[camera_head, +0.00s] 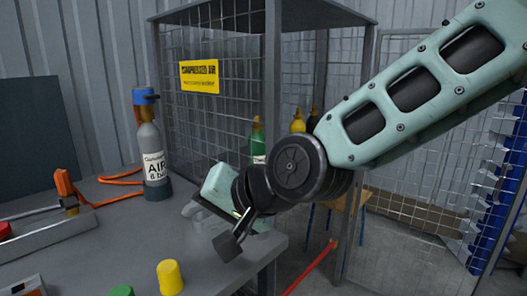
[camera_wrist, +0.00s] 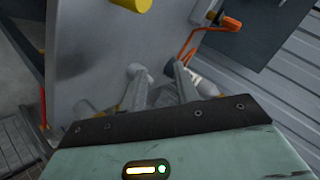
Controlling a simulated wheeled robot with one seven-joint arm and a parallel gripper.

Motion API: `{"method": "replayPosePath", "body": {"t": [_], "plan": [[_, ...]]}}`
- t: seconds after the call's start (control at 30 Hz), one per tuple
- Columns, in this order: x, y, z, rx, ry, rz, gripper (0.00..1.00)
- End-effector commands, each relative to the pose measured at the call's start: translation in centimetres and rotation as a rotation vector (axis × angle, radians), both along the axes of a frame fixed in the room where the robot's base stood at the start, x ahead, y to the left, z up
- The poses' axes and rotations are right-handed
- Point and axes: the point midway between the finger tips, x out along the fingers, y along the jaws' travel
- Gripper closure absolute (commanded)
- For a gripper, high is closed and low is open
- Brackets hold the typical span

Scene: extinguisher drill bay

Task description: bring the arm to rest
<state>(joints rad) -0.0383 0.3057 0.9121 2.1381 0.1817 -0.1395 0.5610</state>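My gripper (camera_head: 200,215) is over the grey bench top, near its right edge in the head view. In the wrist view my gripper (camera_wrist: 157,76) shows two grey fingers apart, with only bare bench between them. It holds nothing. My arm comes down from the upper right, bent at the dark wrist joint. Whether the fingertips touch the bench cannot be told.
A grey air cylinder (camera_head: 152,150) with a blue top stands behind my gripper on the bench (camera_head: 135,225). A yellow piece (camera_head: 170,277) stands at the front. An orange hose (camera_head: 90,200) and a tray (camera_head: 45,235) are left. A mesh cage (camera_head: 220,120) stands behind.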

Motion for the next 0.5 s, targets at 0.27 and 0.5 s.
{"method": "replayPosePath", "body": {"t": [0.27, 0.5], "plan": [[-9.5, -13.3, -8.2, -0.615, 0.023, 0.322, 0.69], [-15.4, -22.4, -9.8, -0.860, 0.130, 0.516, 0.69]]}}
